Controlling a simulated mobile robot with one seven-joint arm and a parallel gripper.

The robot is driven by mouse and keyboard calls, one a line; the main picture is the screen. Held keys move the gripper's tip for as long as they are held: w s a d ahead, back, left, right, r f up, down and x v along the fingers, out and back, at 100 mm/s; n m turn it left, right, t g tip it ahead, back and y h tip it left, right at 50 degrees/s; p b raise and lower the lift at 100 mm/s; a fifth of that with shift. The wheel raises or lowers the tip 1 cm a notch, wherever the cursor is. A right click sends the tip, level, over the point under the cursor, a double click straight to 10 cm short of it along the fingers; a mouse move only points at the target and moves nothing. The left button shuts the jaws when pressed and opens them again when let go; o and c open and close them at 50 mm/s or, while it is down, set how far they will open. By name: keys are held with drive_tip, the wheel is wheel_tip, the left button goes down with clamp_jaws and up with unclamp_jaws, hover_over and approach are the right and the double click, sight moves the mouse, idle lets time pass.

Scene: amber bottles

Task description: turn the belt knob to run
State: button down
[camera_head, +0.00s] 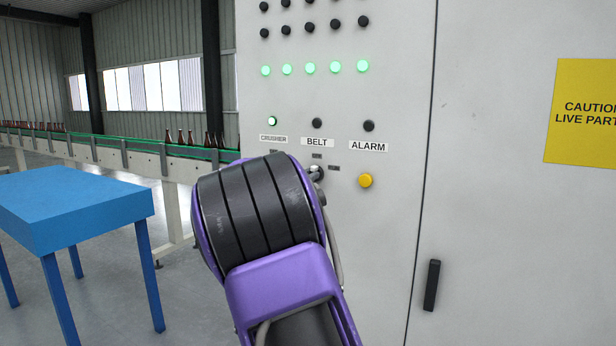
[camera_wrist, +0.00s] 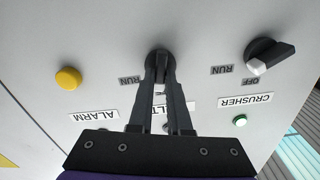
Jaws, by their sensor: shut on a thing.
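The belt knob (camera_wrist: 158,55) is a dark round knob on the grey cabinet front. In the wrist view my gripper (camera_wrist: 160,68) is shut on it, and the fingers hide most of the knob and part of the BELT label (camera_wrist: 168,108). Its pointer direction cannot be told. A RUN mark (camera_wrist: 129,80) shows left of the fingers in that view. In the head view my arm covers most of the knob area below the BELT label (camera_head: 317,142). The belt lamp (camera_head: 317,123) is dark.
The crusher knob (camera_wrist: 270,55), with a white tip, sits beside the fingers; the crusher lamp (camera_head: 272,121) glows green. A yellow alarm button (camera_head: 365,181) is right of my gripper. A blue table (camera_head: 75,205) and a conveyor (camera_head: 140,158) with brown bottles stand left.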

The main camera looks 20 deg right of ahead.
drive_tip(key=m+b, duration=0.1)
drive_tip(key=m, duration=0.3)
drive_tip(key=m+b, duration=0.2)
drive_tip(key=m, duration=0.3)
drive_tip(key=shift+s+f, duration=0.1)
drive_tip(key=shift+f, duration=0.1)
drive_tip(key=shift+m, duration=0.3)
drive_tip(key=c, duration=0.9)
unclamp_jaws()
drive_tip(key=shift+o, duration=0.2)
drive_tip(key=v, duration=1.7)
drive_tip(key=shift+s+b, duration=0.2)
drive_tip(key=shift+b, duration=0.1)
drive_tip(key=shift+a+r, duration=0.1)
